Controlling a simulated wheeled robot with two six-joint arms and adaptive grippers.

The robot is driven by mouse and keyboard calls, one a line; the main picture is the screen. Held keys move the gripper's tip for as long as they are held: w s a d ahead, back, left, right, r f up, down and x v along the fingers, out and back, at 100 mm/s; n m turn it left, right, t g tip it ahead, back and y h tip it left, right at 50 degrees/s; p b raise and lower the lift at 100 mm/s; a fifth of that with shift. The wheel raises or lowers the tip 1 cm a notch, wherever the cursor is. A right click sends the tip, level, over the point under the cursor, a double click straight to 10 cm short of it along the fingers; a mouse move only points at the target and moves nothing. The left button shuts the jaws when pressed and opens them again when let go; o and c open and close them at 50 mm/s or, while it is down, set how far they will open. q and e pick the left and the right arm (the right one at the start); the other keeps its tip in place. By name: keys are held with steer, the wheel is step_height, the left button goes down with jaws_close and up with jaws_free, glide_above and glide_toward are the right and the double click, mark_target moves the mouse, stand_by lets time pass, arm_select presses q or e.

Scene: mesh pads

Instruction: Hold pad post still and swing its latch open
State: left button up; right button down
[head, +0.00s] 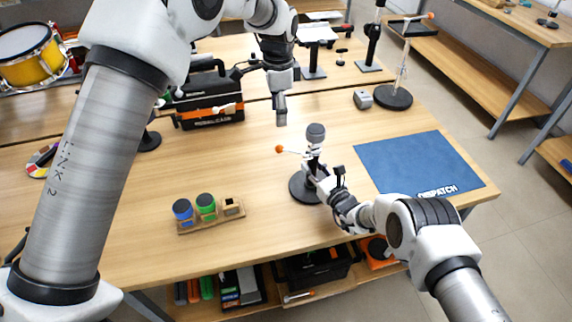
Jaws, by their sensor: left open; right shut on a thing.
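The pad post (314,150) stands upright on a round black base (303,189), with a dark grey mesh pad on top (316,131). Its latch (280,149), a thin lever with an orange ball end, sticks out to the left of the post. My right gripper (314,171) is shut on the post below the latch, and its fingers partly hide the lower post. My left gripper (281,112) is open and empty. It hangs above the table, behind the latch and apart from it.
A blue dispatch mat (418,164) lies right of the post. A wooden holder (211,216) with blue and green capped jars stands front left. A black case (209,100) and several stands are further back. The table between holder and case is mostly clear.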

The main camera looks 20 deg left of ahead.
steer(key=shift+s+f, duration=0.15)
steer(key=shift+f, duration=0.2)
steer(key=c, duration=0.7)
jaws_free()
steer(key=shift+r, duration=0.1)
steer(key=shift+c, duration=0.2)
arm_select(q)
steer(key=shift+w+r, duration=0.2)
steer(key=shift+r, duration=0.05)
arm_select(e)
steer(key=shift+w, duration=0.25)
